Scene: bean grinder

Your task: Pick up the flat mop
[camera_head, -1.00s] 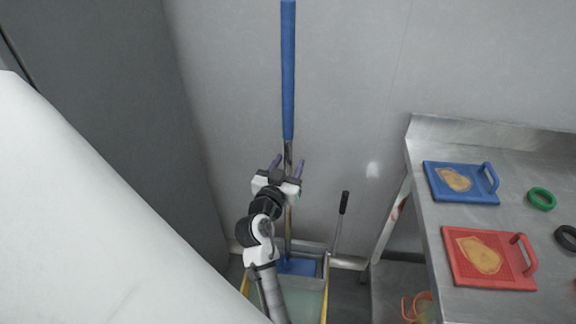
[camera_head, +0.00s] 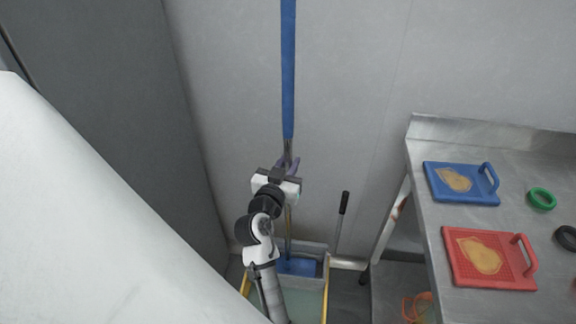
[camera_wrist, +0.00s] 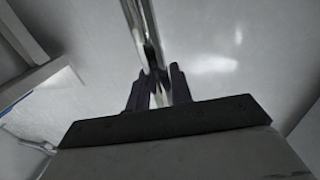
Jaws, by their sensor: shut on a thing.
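The flat mop stands nearly upright against the grey wall in the head view, with a long blue handle grip (camera_head: 288,70) above a metal shaft. Its blue head (camera_head: 297,266) is down in the bucket (camera_head: 313,250). My gripper (camera_head: 287,164) is shut on the metal shaft just below the blue grip. In the wrist view the shiny shaft (camera_wrist: 143,35) runs between the two dark fingers (camera_wrist: 159,85), which close on it from both sides. My arm hides part of the lower shaft and of the bucket.
A lever with a black grip (camera_head: 344,203) rises beside the bucket. A steel table (camera_head: 480,221) on the right carries a blue board (camera_head: 436,183), a red board (camera_head: 462,281), a green ring (camera_head: 542,199) and a black ring. A dark grey panel (camera_head: 130,120) stands on the left.

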